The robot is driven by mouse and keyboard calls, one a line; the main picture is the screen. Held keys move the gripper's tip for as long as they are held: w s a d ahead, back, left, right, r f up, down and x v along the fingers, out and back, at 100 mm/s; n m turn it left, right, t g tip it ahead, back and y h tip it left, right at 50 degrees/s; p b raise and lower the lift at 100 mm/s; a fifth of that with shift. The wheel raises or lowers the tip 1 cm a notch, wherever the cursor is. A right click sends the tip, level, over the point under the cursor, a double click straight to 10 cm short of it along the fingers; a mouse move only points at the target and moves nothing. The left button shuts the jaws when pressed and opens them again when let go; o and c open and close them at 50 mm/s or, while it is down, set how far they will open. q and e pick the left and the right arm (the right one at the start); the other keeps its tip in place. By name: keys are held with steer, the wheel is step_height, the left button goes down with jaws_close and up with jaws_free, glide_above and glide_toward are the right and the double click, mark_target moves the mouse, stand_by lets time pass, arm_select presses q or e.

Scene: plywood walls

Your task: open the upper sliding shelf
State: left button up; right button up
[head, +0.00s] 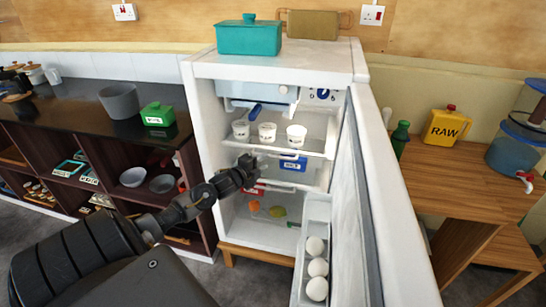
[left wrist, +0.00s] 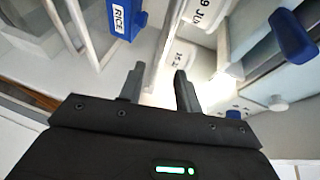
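The upper sliding shelf (head: 262,147) is inside the open white fridge (head: 207,110) and carries three white labelled cups (head: 267,132). My left gripper (head: 248,164) is in front of the fridge, just below the left part of that shelf's front edge. In the left wrist view its two fingers (left wrist: 160,88) are apart. A pale shelf edge (left wrist: 166,42) runs down toward the gap between the fingertips; I cannot tell whether they touch it. Two cups (left wrist: 182,55) show beyond it. My right gripper is in neither view.
A blue labelled box (head: 293,163) sits under the upper shelf, with fruit (head: 278,211) lower down. The open fridge door (head: 395,200), with eggs (head: 317,267) in its rack, stands to the right. A dark shelf unit (head: 95,140) stands left of the fridge.

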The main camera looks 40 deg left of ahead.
mark_target(272, 157)
arm_select(q)
steer(key=x, duration=0.7)
steer(key=shift+w, duration=0.25)
jaws_close()
steer(key=shift+a, duration=0.1)
